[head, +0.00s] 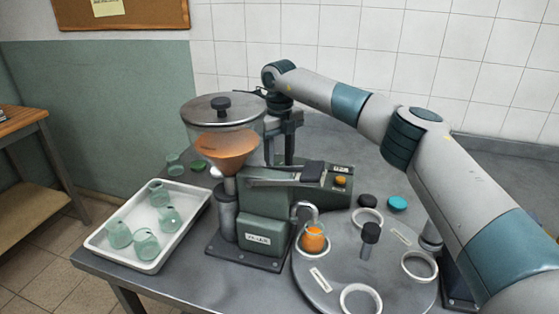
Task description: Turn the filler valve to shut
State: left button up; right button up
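A curved spout (304,208) hangs over a jar (314,240) with orange contents. My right arm reaches in from the right, and its gripper (284,150) points down behind the filler, beside the hopper. Its fingertips are partly hidden, so its opening is unclear. My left gripper is out of view.
The jar stands on a round turntable (335,275) with several white rings and a black central knob (370,236). A white tray (150,262) with several green jars is at left. Dark and teal lids (397,203) lie behind the turntable. A tiled wall (400,45) closes the back.

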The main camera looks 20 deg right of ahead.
jog(key=shift+c, duration=0.5)
jog(key=c, duration=0.9)
jog(key=shift+c, duration=0.2)
